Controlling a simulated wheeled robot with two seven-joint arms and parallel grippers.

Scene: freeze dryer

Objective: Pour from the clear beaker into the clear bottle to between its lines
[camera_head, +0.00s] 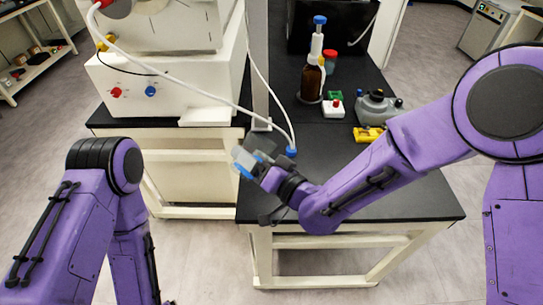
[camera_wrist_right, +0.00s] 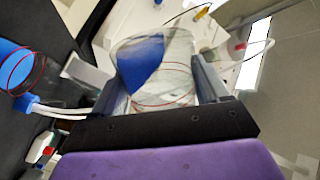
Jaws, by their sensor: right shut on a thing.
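My right gripper (camera_head: 262,164) is shut on the clear beaker (camera_head: 238,158), above the left part of the black bench. In the right wrist view the beaker (camera_wrist_right: 178,72) sits between the fingers, tilted, with blue liquid (camera_wrist_right: 142,62) slanting to one side and thin red lines showing on or through the glass. A clear vessel with blue contents and red rings (camera_wrist_right: 14,72) is at the left edge there, apart from the beaker; it looks like the clear bottle. A blue cap (camera_head: 291,152) with white tubes shows beside my right gripper. My left gripper is out of view.
A white machine (camera_head: 170,85) stands at the left. White tubing (camera_head: 200,97) hangs across. The bench front is clear.

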